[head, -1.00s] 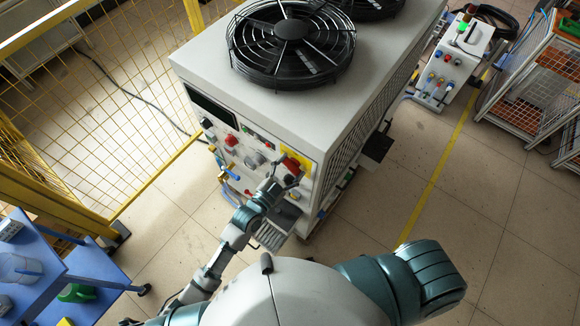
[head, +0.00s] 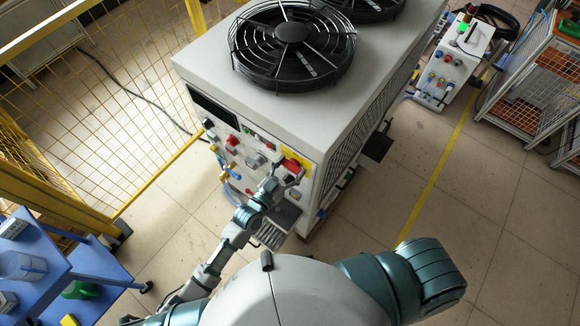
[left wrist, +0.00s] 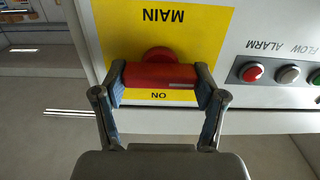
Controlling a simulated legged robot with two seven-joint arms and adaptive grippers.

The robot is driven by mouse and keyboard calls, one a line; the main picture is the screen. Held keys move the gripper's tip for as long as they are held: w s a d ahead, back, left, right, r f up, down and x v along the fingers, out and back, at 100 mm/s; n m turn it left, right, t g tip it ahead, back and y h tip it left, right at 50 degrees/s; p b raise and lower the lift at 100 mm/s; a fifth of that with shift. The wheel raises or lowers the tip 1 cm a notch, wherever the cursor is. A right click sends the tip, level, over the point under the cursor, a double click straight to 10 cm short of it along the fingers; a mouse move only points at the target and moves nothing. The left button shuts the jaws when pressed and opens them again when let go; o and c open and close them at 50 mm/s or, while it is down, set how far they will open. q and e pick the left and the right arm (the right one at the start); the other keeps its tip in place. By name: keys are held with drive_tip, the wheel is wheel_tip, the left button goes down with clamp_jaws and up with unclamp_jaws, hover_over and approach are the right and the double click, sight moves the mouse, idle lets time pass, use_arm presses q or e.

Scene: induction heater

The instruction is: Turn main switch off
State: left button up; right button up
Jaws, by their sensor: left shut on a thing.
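The main switch (left wrist: 160,75) is a red rotary handle on a yellow plate (left wrist: 200,30) marked MAIN and ON, upside down in the left wrist view. Its bar lies level across that picture. My left gripper (left wrist: 160,88) is shut on the bar, one finger at each end. In the head view my left gripper (head: 285,178) reaches the front panel of the grey heater unit (head: 230,90), at the red switch (head: 292,166). My right gripper does not show in the head view.
An ALARM lamp (left wrist: 251,72) and other buttons sit beside the yellow plate. Black fans (head: 292,45) top the unit. A yellow mesh fence (head: 110,110) and a blue cart (head: 40,265) stand at left.

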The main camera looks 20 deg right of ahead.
use_arm(q)
drive_tip(key=shift+w+r, duration=0.1)
drive_tip(key=shift+r, duration=0.25)
drive_tip(key=o, duration=1)
drive_tip(key=shift+o, duration=0.7)
drive_tip(key=shift+d+f, duration=0.15)
drive_tip(key=shift+f, duration=0.1)
drive_tip(key=v, duration=1.2)
